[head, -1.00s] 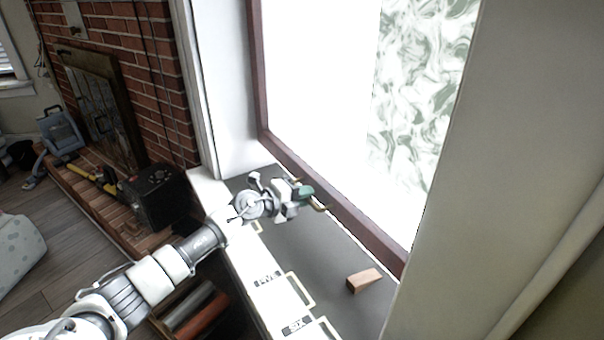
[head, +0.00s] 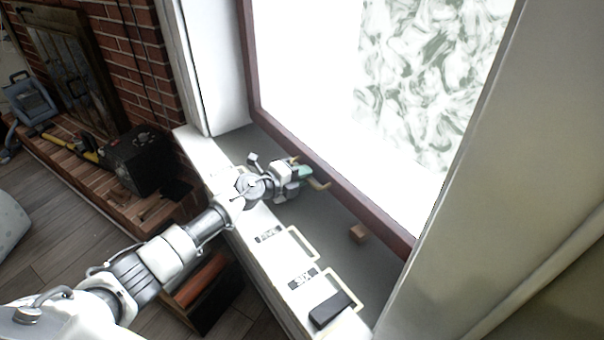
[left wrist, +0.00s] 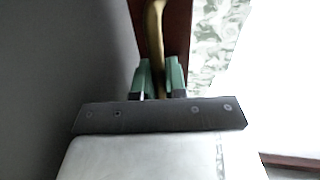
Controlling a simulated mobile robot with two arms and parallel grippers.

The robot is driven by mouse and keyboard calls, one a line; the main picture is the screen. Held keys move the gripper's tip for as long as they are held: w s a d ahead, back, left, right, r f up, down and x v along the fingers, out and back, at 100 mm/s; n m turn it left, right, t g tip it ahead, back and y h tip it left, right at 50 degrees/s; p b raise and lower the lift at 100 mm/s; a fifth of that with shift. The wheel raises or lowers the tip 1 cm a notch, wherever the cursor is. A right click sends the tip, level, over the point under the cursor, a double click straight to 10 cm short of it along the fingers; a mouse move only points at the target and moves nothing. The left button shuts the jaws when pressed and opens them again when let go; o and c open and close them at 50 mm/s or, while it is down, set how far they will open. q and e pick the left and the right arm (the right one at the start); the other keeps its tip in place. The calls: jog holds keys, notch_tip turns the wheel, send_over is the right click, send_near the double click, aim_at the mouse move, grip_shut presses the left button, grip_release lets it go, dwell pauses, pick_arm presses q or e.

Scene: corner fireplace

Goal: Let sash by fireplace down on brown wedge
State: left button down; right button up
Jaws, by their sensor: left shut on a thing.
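The sash (head: 289,142) by the fireplace has a brown frame and a bright pane. Its brass handle (head: 319,184) is on the bottom rail and also shows in the left wrist view (left wrist: 153,35). My left gripper (head: 303,173), with green fingertips, is shut on this handle; the fingers (left wrist: 160,80) sit on both sides of it in the wrist view. The brown wedge (head: 359,233) lies on the grey sill, right of my gripper, at the rail's lower edge. Only its near end shows; the rail hides the rest. I cannot tell whether rail and wedge touch. My right gripper is out of view.
The white front ledge (head: 222,184) carries yellow outlines with dark labels and a black block (head: 330,308). A pale wall (head: 500,180) closes off the right side. A black box (head: 140,160) stands on the brick hearth at left. Grey sill (head: 325,225) is bare between gripper and wedge.

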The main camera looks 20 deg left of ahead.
pick_arm(q)
jog(key=shift+s+f, duration=0.1)
jog(key=shift+f, duration=0.25)
jog(key=c, duration=1.2)
grip_release()
jog(key=shift+r, duration=0.1)
jog(key=shift+r, duration=0.1)
